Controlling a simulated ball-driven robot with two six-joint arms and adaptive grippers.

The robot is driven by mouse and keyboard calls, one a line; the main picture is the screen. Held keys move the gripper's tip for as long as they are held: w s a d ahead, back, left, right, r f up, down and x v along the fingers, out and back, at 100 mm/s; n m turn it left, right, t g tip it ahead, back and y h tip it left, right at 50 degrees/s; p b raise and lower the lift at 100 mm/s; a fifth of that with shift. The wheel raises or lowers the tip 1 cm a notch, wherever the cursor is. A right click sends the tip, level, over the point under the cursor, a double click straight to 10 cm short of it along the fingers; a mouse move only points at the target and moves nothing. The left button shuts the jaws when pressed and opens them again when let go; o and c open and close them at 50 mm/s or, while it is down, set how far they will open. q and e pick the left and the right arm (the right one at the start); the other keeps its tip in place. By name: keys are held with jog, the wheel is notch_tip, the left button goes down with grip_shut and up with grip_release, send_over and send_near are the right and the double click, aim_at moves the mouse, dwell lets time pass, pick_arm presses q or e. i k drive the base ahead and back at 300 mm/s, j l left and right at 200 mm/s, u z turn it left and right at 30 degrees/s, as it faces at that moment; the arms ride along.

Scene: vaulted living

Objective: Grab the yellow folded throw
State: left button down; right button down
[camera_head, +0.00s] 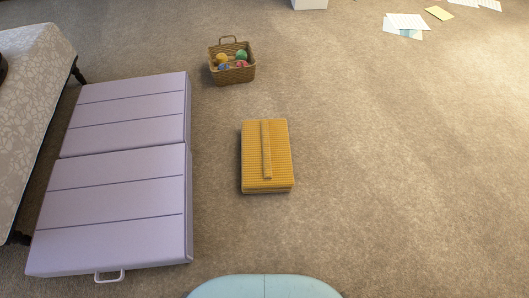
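The yellow folded throw (282,157) lies flat on the carpet near the middle of the head view. It is a ribbed, rectangular bundle with a raised strip along its top. Nothing covers it. Neither of my grippers shows in this view.
A lilac folding mat (118,205) with a handle lies left of the throw. A patterned sofa or bench (35,100) stands at the far left. A wicker basket (232,75) of coloured balls sits behind the throw. Papers (408,22) lie at the back right. The right-hand carpet is clear.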

aim_at(267, 164)
jog(key=i+l+u, duration=0.1)
jog(key=u, duration=0.95)
jog(key=l+u, duration=0.45)
jog(key=l, duration=0.15)
jog(key=l+u, duration=0.4)
jog(key=l, duration=0.2)
jog(key=k+l, duration=0.1)
jog(key=l, duration=0.5)
jog(key=k+l+u, duration=0.1)
jog(key=l, duration=0.55)
